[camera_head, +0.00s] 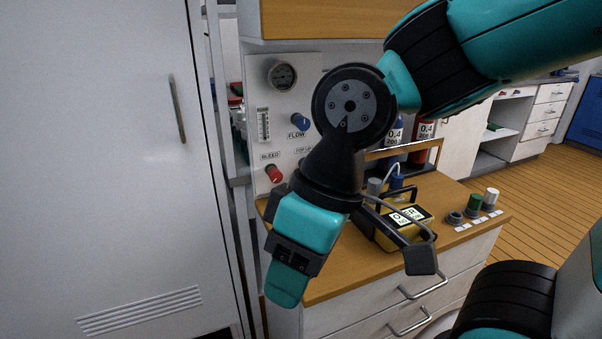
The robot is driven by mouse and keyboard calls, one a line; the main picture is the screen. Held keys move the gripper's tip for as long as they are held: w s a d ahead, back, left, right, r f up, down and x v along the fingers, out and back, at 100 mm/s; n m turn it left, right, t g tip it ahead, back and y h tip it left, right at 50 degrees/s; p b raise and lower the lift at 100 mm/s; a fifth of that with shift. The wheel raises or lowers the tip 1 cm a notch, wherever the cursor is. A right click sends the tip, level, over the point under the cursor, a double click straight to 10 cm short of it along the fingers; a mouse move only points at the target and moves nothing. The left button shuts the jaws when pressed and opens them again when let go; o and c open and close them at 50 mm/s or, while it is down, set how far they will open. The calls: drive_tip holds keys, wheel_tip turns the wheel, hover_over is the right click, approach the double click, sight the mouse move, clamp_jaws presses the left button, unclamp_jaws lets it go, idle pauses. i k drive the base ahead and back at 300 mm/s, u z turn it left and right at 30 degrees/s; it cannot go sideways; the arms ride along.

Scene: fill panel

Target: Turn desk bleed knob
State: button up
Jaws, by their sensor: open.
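A red knob (274,173) under the label BLEED sits low on the white wall panel (290,95). A row of small knobs stands at the desk's right end: a dark grey one (455,218), a green one (475,202) and a white one (490,196). The small labels before them are too small to read. My gripper (353,272) is open and empty, its fingers pointing down in front of the desk. It is right of and below the red knob, and left of the desk knobs, apart from both. My arm hides part of the panel.
A yellow device (408,216) with a lit display stands on the wooden desk (447,191) behind my gripper. Blue and red cylinders (424,140) stand behind it. A blue FLOW knob (300,121) and a gauge (282,75) are on the panel. A white cabinet door (110,150) fills the left.

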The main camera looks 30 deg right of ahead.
sight(276, 176)
drive_tip(key=z, duration=2.95)
drive_tip(key=k, duration=0.95)
drive_tip(key=u, duration=1.9)
drive_tip(key=i, duration=0.35)
drive_tip(key=u, duration=0.15)
